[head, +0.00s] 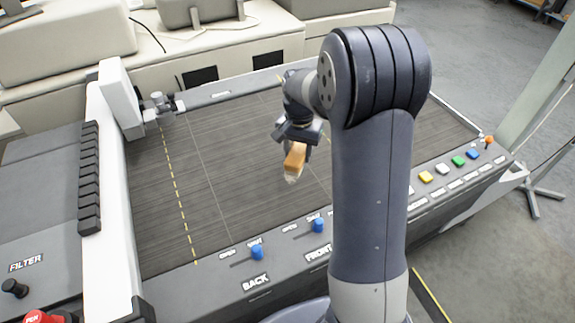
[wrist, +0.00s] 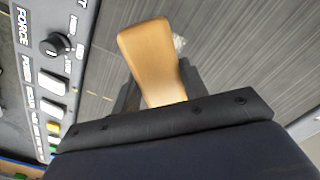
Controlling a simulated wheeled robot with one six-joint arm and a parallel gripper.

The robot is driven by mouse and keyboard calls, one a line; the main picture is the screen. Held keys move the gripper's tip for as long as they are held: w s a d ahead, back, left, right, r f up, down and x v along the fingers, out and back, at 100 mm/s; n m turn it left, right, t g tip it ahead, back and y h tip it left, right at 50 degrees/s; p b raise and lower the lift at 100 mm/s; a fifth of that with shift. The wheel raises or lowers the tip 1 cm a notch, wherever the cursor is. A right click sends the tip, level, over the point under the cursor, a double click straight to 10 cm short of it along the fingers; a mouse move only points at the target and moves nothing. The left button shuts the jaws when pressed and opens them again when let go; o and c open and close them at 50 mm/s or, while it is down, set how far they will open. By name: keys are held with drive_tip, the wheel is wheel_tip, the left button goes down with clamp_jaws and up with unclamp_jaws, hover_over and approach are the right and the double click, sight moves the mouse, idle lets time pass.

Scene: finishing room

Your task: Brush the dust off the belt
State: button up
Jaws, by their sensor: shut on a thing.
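My gripper (head: 299,138) is over the middle of the dark, streaked belt (head: 225,155) in the head view. It is shut on a brush (head: 294,160) with a light wooden handle; pale bristles show at its lower end. The wrist view shows the wooden handle (wrist: 150,55) between my dark jaws, with a small pale patch beside it. The bristle end is close to the belt, but I cannot tell whether it touches. No dust stands out clearly on the belt, and my arm hides part of its right side.
Blue levers (head: 257,252) stand on the front ledge, with coloured buttons (head: 458,161) farther right. A white post (head: 115,92) stands at the belt's left end. A FILTER panel (head: 25,264) lies at far left. The belt's left half is clear.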

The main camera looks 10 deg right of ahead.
drive_tip(key=shift+f+b, duration=0.45)
drive_tip(key=shift+b, duration=1.6)
